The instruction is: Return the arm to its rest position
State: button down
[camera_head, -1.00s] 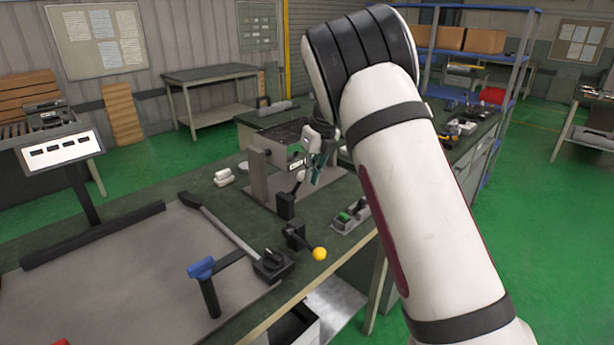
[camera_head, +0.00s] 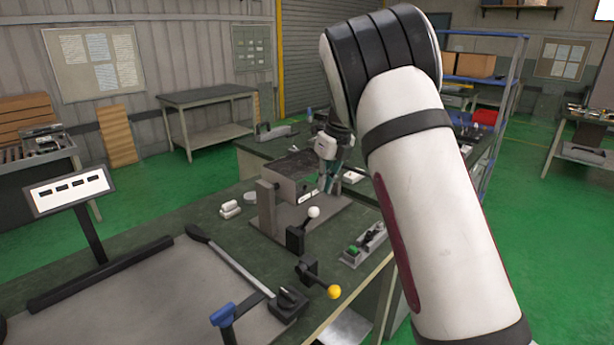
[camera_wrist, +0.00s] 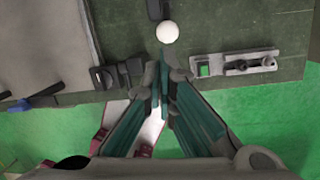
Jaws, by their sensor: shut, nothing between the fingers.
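My gripper (camera_head: 327,182) hangs pointing down at the end of my white arm, near the grey metal unit (camera_head: 283,183) on the green-topped workbench. In the wrist view my gripper (camera_wrist: 160,84) shows its teal fingers with the tips together and nothing between them. The white ball knob (camera_wrist: 167,32) lies just beyond the fingertips in that view, apart from them as far as I can tell. It also shows in the head view (camera_head: 313,212) on a black lever.
A yellow-knobbed lever (camera_head: 333,292) and a switch box with a green button (camera_head: 367,243) stand near the bench edge. A blue-handled lever (camera_head: 222,314) and a display panel (camera_head: 70,190) are at left. Green floor lies open at right.

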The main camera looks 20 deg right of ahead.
jog(key=s+a+r+n+t, duration=0.1)
jog(key=s+a+r+n, duration=0.1)
jog(key=s+r+n, duration=0.55)
jog(key=s+a+r+n, duration=0.2)
jog(key=s+r+n, duration=0.45)
jog(key=s, duration=0.65)
jog(key=s+a+f+n+t+h, duration=0.1)
jog(key=s+f+n, duration=0.1)
jog(key=s+n, duration=0.7)
jog(key=s+a+f+n+t+h, duration=0.1)
jog(key=s+f+n, duration=0.1)
jog(key=s+n, duration=0.7)
jog(key=shift+s+a+f+t, duration=0.25)
jog(key=shift+s+f+t, duration=0.05)
jog(key=shift+s, duration=0.45)
